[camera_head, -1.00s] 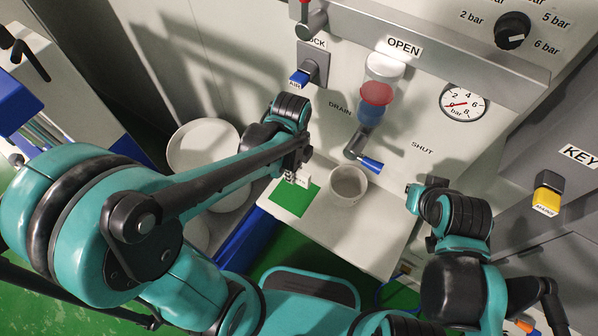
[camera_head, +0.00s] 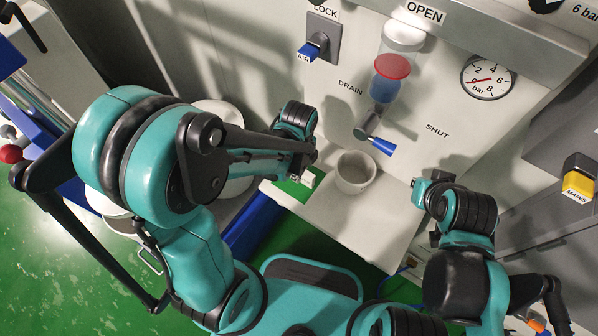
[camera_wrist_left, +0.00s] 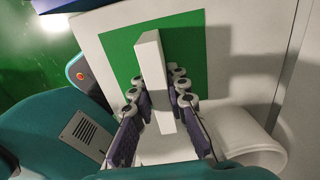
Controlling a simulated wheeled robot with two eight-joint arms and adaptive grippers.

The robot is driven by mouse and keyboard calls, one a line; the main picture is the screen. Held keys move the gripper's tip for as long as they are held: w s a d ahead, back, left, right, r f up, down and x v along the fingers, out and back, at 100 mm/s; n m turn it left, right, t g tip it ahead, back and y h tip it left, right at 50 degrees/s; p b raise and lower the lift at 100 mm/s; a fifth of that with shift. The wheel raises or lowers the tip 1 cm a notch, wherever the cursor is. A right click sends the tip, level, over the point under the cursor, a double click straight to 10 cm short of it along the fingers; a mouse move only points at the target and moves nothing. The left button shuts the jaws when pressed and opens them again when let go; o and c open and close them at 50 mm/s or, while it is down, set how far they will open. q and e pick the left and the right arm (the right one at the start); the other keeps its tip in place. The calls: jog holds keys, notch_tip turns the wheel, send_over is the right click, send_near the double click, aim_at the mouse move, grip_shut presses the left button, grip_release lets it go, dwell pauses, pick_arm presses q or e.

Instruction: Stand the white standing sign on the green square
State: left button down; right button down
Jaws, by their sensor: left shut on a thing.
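The white standing sign (camera_wrist_left: 152,65) is a narrow white upright piece in the left wrist view, between the purple fingers of my left gripper (camera_wrist_left: 156,95). The gripper is shut on it. The sign appears over the green square (camera_wrist_left: 120,48), and I cannot tell whether its base touches the square. In the head view, a bit of the sign (camera_head: 308,180) shows beside the left gripper (camera_head: 304,165), and my arm hides much of the green square (camera_head: 290,187). My right gripper (camera_head: 418,190) is at the shelf's right side, away from the sign; its jaws are unclear.
A white cup (camera_head: 356,172) stands on the pale shelf (camera_head: 365,225) just right of the sign, and also shows in the left wrist view (camera_wrist_left: 262,148). The blue-handled drain valve (camera_head: 375,143) is above it. White round containers (camera_head: 220,112) are left of the shelf.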

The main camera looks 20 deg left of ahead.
pick_arm(q)
jog(key=c, duration=1.9)
grip_release()
jog(key=shift+f, duration=0.2)
jog(key=o, duration=0.4)
jog(key=shift+r, duration=0.2)
